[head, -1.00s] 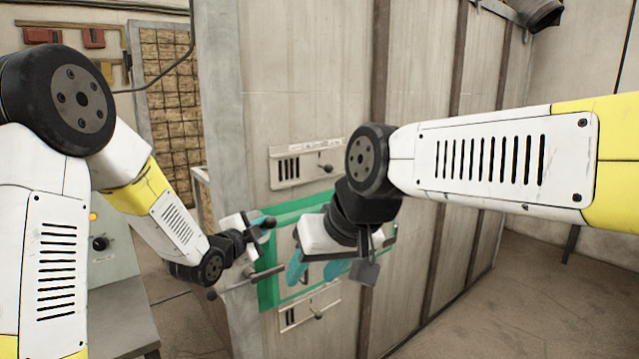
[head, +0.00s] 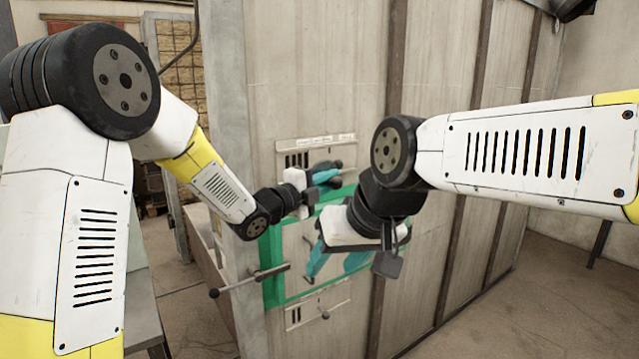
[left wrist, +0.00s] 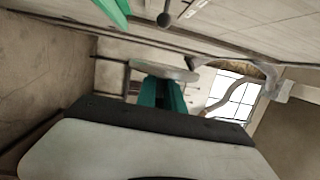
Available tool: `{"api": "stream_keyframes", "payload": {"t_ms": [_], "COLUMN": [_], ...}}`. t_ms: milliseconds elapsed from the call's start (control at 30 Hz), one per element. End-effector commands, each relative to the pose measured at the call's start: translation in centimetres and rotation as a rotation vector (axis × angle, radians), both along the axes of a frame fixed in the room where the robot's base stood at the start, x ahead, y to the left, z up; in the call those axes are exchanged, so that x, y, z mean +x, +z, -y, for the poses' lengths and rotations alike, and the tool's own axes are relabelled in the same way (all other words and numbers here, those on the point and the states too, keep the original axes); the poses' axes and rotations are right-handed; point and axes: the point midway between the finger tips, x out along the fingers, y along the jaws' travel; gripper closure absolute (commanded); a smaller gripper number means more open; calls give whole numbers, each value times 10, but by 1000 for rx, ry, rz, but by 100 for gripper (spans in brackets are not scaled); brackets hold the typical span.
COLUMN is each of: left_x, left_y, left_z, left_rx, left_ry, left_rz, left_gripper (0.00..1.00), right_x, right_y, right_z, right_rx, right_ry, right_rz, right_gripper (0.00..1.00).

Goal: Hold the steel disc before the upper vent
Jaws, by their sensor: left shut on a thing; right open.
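The upper vent (head: 296,159) is a slotted plate with a lever on the grey wall, above a green-framed panel (head: 274,276). My left gripper (head: 328,178) is in front of the vent's lower right part and covers some of it. In the left wrist view its teal fingers (left wrist: 162,94) are shut on the steel disc (left wrist: 166,71), a thin grey round plate seen nearly edge-on. I cannot make out the disc clearly in the head view. My right gripper (head: 338,262) is open before the green-framed panel, with no object visible between its fingers.
A lower slotted vent (head: 318,308) is below the green frame. A rod handle with a ball end (head: 248,281) sticks out at the frame's left side. A grey bench (head: 143,309) stands at the left. The floor (head: 530,265) at right is clear.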

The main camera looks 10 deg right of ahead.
Motion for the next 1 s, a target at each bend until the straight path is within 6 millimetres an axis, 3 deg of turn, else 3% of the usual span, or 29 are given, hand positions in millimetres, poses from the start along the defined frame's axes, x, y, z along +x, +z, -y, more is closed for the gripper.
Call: {"api": "stream_keyframes", "payload": {"t_ms": [700, 1000], "left_x": [68, 84], "left_y": [1, 1], "left_z": [-25, -31], "left_rx": [-1, -3], "left_ry": [2, 1], "left_rz": [2, 2], "left_gripper": [100, 100], "right_x": [0, 0], "right_y": [0, 0], "right_z": [0, 0], "right_rx": [0, 0], "right_ry": [0, 0], "right_rz": [0, 0], "right_gripper": [50, 50]}}
